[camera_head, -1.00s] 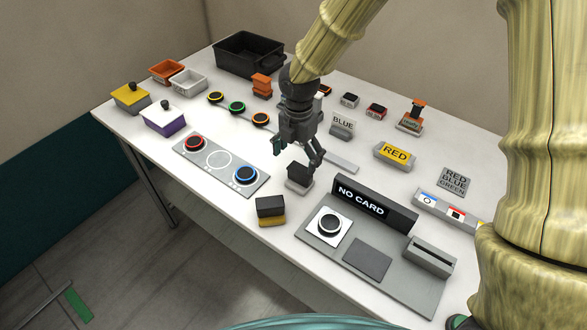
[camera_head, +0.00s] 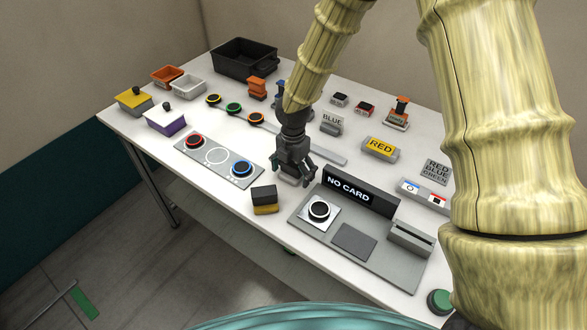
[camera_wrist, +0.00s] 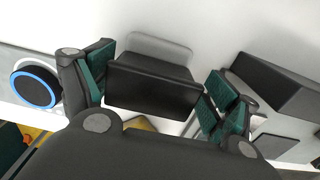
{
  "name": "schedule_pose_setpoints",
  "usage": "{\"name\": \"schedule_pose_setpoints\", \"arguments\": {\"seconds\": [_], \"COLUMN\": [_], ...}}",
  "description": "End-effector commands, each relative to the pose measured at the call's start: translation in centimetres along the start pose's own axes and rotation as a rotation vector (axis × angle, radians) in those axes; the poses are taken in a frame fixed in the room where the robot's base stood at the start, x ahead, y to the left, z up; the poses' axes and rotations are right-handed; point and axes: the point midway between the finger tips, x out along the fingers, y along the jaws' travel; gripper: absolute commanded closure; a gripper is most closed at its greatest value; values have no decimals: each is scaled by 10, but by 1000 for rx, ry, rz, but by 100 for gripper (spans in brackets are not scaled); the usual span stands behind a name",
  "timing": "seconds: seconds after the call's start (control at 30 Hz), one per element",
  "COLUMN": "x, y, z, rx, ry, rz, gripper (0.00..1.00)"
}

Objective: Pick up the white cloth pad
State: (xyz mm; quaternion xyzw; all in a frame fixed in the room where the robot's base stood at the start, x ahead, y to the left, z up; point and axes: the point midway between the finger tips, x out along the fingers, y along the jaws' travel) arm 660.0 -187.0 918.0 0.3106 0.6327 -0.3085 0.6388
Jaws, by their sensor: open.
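The white cloth pad (camera_head: 288,180) is a pale pad under a dark block-shaped handle, on the table just left of the NO CARD panel. In the head view, my gripper (camera_head: 292,172) points down over it and hides most of its handle. In the wrist view, the dark handle (camera_wrist: 152,90) lies between the open green-padded fingers of my gripper (camera_wrist: 158,88), with gaps at both sides. The pad's pale grey base (camera_wrist: 160,48) shows beyond the handle.
A black-and-yellow block (camera_head: 264,199) sits close by, front left. The NO CARD panel (camera_head: 362,190) stands close on the right. A plate with red, white and blue rings (camera_head: 217,160) lies to the left. The table's front edge is near.

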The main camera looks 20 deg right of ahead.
Motion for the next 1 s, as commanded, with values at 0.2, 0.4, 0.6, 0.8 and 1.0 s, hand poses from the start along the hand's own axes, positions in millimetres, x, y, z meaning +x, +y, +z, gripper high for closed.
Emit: {"name": "schedule_pose_setpoints", "arguments": {"seconds": [0.2, 0.4, 0.6, 0.8, 1.0], "x": [5, 5, 5, 5, -4], "y": [4, 3, 4, 3, 4], "z": [3, 4, 3, 3, 4], "rx": [1, 2, 1, 2, 3], "ry": [3, 3, 3, 3, 3], "rz": [-3, -3, -3, -3, 0], "gripper": [12, 38, 64, 64, 64]}}
